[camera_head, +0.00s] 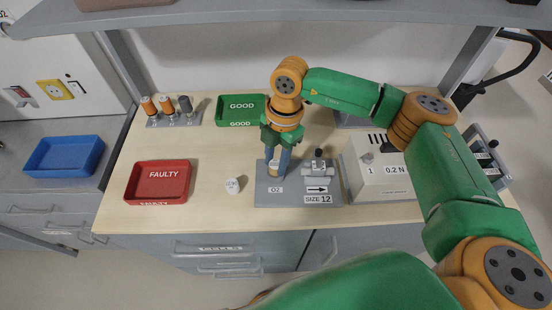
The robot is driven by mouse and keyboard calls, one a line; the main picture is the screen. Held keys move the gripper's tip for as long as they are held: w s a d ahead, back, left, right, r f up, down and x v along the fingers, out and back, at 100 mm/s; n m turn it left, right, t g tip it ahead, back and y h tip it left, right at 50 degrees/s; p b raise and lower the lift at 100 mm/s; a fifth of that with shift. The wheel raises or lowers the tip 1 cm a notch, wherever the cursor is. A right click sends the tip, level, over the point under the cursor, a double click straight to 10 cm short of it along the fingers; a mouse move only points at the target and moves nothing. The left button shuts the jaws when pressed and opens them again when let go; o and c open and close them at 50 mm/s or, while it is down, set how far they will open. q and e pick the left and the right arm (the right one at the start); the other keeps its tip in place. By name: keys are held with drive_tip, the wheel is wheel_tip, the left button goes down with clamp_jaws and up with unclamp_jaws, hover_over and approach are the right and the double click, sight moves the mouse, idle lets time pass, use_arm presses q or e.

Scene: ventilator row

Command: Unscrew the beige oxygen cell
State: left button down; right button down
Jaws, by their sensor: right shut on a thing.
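The beige oxygen cell (274,169) stands upright in the O2 position of a grey block (265,194) on the bench. Only a small part of it shows between my right gripper's fingers. My right gripper (276,166) points straight down from above and is shut on the cell. The block also carries a metal fitting on its right, an arrow label and a "SIZE 12" label. My left gripper is not in view.
A red FAULTY tray (158,198) and a white round labelled piece (233,186) lie left of the block. A green GOOD tray (240,122) and a rack (170,122) with two orange cylinders and a grey one stand behind. A beige "0.2 N" box (385,195) is close on the right. A blue tray (64,170) sits on the left counter.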

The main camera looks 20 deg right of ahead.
drive_tip(key=shift+w+f+n+b, duration=0.15)
drive_tip(key=shift+n+b, duration=0.25)
drive_tip(key=shift+n, duration=1.5)
drive_tip(key=shift+n+g+h+b, duration=0.3)
drive_tip(key=shift+n+g+b, duration=0.1)
drive_tip(key=shift+n, duration=0.7)
drive_tip(key=n+b, duration=0.1)
drive_tip(key=n, duration=0.2)
drive_tip(key=shift+n+h, duration=0.3)
drive_tip(key=shift+n, duration=0.1)
drive_tip(key=shift+r+n, duration=0.2)
drive_tip(key=shift+n, duration=0.9)
